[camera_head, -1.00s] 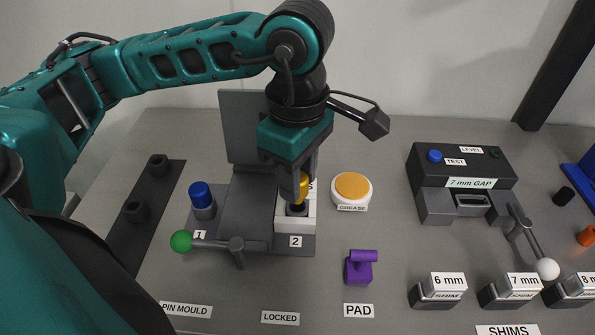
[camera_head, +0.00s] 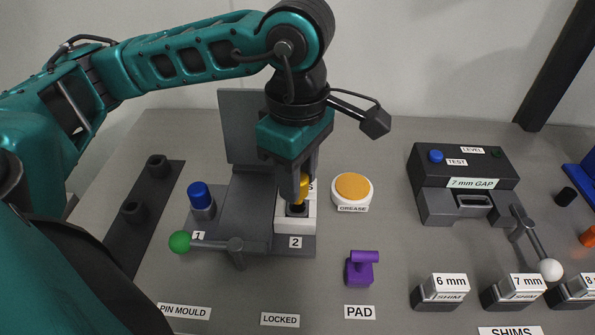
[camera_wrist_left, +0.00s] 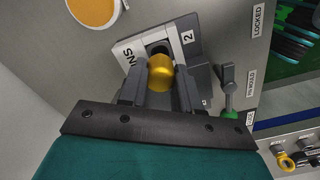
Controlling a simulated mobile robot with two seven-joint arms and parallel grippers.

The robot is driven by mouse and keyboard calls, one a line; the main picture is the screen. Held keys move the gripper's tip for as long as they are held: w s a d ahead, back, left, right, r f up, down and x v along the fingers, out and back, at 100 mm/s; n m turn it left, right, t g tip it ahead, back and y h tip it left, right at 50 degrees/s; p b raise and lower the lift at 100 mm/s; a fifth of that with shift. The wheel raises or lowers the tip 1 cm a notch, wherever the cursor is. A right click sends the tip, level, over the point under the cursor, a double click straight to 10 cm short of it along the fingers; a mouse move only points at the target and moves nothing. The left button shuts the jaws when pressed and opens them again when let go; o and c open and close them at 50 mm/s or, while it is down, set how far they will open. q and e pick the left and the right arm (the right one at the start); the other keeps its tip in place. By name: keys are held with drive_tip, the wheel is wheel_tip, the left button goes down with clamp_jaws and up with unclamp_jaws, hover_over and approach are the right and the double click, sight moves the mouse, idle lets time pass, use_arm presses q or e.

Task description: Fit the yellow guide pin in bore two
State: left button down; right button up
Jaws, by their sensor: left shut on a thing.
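My left gripper (camera_head: 303,190) is shut on the yellow guide pin (camera_head: 304,187), with the fingers pointing down over bore two. The pin also shows between the fingers in the left wrist view (camera_wrist_left: 160,70). Bore two (camera_head: 297,210) is a dark hole in a block by the label "2", right below the pin. The pin's lower end is partly hidden by the fingers, so I cannot tell whether it enters the bore. A blue pin (camera_head: 200,195) stands upright at bore one. My right gripper is not in view.
A green-knobbed lever (camera_head: 181,242) lies in front of the fixture above the "LOCKED" label. The grease pot (camera_head: 352,188) stands close to the right. A purple pad (camera_head: 361,268) and the gap gauge (camera_head: 462,180) are further right. The empty pin mould (camera_head: 145,205) is at left.

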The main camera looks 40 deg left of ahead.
use_arm(q)
drive_tip(key=shift+b, duration=0.6)
idle(0.7)
drive_tip(key=shift+f, duration=0.2)
drive_tip(key=shift+f+b, duration=0.3)
drive_tip(key=shift+b, duration=0.3)
drive_tip(key=shift+f+b, duration=1.15)
drive_tip(key=shift+b, duration=0.2)
drive_tip(key=c, duration=0.7)
unclamp_jaws()
